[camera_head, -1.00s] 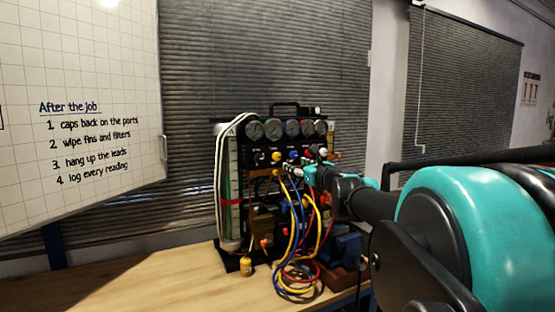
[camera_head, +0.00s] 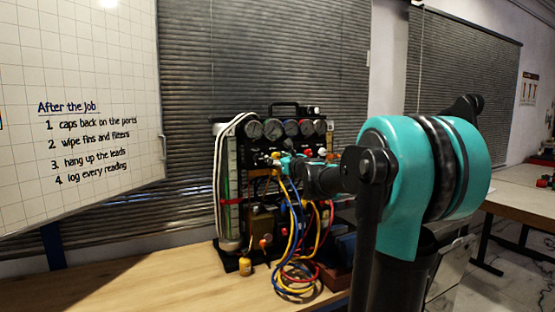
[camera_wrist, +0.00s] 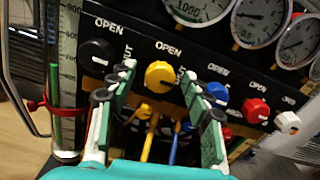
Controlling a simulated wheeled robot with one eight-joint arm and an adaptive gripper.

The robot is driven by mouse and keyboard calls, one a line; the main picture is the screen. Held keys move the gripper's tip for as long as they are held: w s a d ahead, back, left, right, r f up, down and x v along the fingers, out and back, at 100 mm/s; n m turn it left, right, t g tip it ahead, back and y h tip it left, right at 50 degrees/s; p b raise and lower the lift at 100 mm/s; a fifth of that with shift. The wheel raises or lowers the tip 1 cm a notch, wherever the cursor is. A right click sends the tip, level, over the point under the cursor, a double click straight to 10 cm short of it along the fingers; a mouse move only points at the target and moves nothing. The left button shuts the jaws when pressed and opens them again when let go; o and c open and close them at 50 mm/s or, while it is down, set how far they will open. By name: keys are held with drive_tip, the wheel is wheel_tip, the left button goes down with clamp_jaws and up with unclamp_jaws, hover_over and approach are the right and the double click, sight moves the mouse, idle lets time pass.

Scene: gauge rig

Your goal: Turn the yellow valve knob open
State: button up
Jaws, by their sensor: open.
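The yellow valve knob (camera_wrist: 160,76) is on the black panel of the gauge rig, under an OPEN label, in the wrist view. My gripper (camera_wrist: 164,84) is open, with one green-padded finger to the left of the yellow knob and the other to its right. The knob shows between the fingertips, and I cannot tell whether either finger touches it. In the head view the gripper (camera_head: 276,160) is small at the front of the rig (camera_head: 262,177), and it hides the yellow knob there.
A black knob (camera_wrist: 97,51) is left of the yellow one; blue (camera_wrist: 217,93), red (camera_wrist: 255,110) and white (camera_wrist: 288,122) knobs are to the right. Yellow, blue and red hoses (camera_head: 295,272) hang below.

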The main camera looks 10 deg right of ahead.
clamp_jaws()
idle(0.4)
drive_tip(key=shift+n, duration=0.3)
drive_tip(key=n, duration=0.8)
drive_tip(key=shift+n, duration=0.4)
drive_tip(key=n, duration=0.4)
drive_tip(key=shift+n, duration=2.2)
